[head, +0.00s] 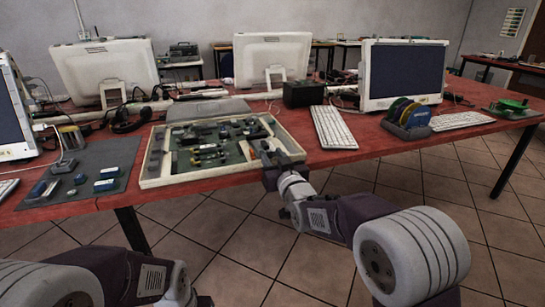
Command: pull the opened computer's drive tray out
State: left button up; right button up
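The opened computer (160,182) lies flat on the red table as a shallow cream-framed case, with dark parts and a green board inside. My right gripper (274,157) is at the case's front right corner, its dark fingers over or against the rim there. The fingers blend with the dark parts behind them, so I cannot tell whether they are open, shut or holding something. The drive tray cannot be told apart from the other parts; the gripper hides part of that corner. My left arm shows at the bottom left, but its gripper is out of view.
A grey mat (110,150) with several small parts lies left of the case. A flat grey panel (205,108) lies behind it. A keyboard (332,128), a monitor (403,72) and cable spools (408,115) stand to the right. The floor before the table is clear.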

jog(key=p+v, duration=0.2)
jog(key=v, duration=0.7)
